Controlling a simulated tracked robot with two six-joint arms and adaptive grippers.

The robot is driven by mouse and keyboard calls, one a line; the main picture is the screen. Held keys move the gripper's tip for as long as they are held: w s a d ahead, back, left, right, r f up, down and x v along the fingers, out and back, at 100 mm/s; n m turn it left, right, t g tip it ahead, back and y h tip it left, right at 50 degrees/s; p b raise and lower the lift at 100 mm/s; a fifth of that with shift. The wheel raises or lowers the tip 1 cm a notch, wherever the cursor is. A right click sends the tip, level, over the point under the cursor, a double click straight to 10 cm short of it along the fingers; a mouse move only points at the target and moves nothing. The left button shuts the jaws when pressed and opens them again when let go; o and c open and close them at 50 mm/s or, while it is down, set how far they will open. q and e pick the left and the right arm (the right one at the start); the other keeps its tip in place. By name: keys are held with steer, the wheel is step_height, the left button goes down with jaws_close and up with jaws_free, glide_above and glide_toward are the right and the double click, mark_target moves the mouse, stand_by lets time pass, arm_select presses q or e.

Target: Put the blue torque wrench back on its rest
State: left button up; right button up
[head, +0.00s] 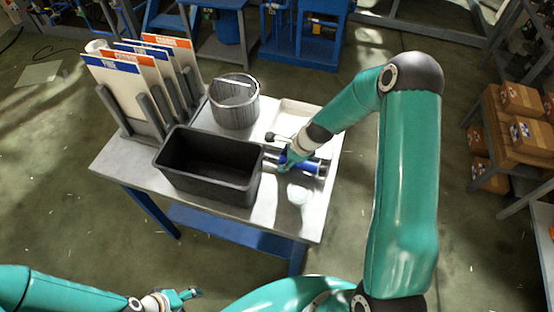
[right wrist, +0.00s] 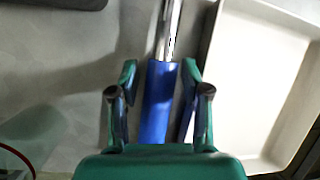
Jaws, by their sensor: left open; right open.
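The blue torque wrench (right wrist: 158,105) shows in the right wrist view, its blue handle between my right gripper's fingers and its silver shaft running away to the top. My right gripper (right wrist: 160,68) is open, with a finger on each side of the handle. In the head view the wrench's blue handle (head: 312,168) lies at the right part of the table, partly hidden by my right gripper (head: 288,160). I cannot make out the wrench's rest. My left gripper (head: 190,294) is open and empty, in front of the table at the bottom of the head view.
A black bin (head: 210,196) stands on the table (head: 120,160), left of the wrench. Behind it are a grey cylindrical pot (head: 234,108) and a rack with upright boards (head: 115,90). A shallow white tray (right wrist: 262,75) lies right of the wrench in the wrist view.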

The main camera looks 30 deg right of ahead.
jaws_close()
steer(key=shift+r, duration=0.15)
stand_by(0.4)
